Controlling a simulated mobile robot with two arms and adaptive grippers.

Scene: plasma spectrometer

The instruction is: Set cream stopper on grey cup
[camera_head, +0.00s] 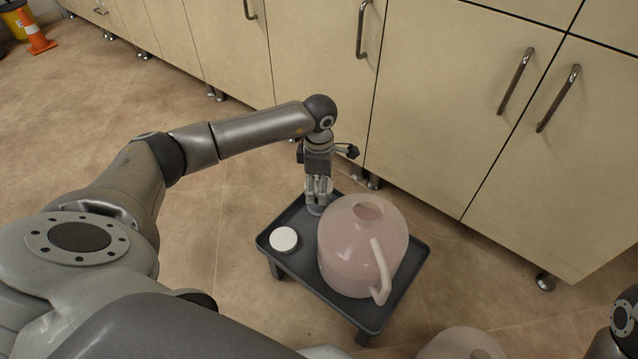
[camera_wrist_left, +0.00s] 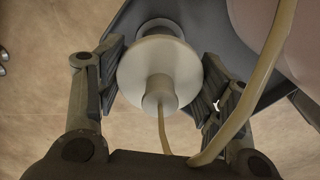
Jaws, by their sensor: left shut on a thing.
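My left gripper (camera_head: 318,192) points down over the back corner of a small dark table (camera_head: 397,309), left of the pink jug. In the left wrist view my left gripper (camera_wrist_left: 160,80) is shut on the cream stopper (camera_wrist_left: 135,75), a round disc with a knob facing the camera. A thin cream tube runs from the knob. A grey round rim (camera_wrist_left: 162,23) with a pale inside shows just beyond the stopper, partly hidden by it; it looks like the grey cup. I cannot tell whether they touch.
A translucent pink jug (camera_head: 345,245) with a side handle stands on the table beside my left gripper. A round white-topped piece (camera_head: 284,239) sits at the table's left corner. Beige cabinets (camera_head: 450,110) stand close behind.

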